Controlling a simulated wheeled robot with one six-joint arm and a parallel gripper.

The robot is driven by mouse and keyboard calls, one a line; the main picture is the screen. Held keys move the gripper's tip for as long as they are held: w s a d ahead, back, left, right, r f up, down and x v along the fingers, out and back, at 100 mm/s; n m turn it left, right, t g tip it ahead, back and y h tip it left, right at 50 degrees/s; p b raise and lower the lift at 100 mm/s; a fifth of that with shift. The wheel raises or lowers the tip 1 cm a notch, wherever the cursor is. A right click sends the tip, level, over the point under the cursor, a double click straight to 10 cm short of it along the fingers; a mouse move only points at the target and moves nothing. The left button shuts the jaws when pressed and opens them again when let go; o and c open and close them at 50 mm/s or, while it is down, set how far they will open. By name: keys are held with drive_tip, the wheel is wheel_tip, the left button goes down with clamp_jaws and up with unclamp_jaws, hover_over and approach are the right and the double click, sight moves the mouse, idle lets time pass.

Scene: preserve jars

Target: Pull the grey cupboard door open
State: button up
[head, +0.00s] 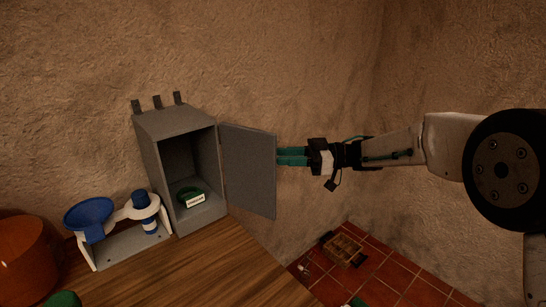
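The grey cupboard (148,163) stands on the wooden table against the wall in the head view. Its grey door (248,170) is swung wide open to the right, and the inside is in plain sight. A green ring-shaped thing with a white label (194,198) sits on the cupboard floor. My gripper (280,157) reaches in from the right, with its teal fingers at the door's outer edge. Two fingers show one above the other with a thin gap. Their tips are at or behind the door edge, so I cannot tell whether they touch or grip it.
Left of the cupboard, a white stand (128,247) holds a blue funnel (88,214) and a blue-and-white bottle (145,208). An orange-brown pot (25,262) is at far left. The wooden table (215,272) is bare in front. A wooden crate (343,250) lies on the red tiled floor.

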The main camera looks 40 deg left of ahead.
drive_tip(key=v, duration=0.2)
drive_tip(key=shift+w+d, duration=0.25)
drive_tip(key=shift+d, duration=0.05)
idle(0.3)
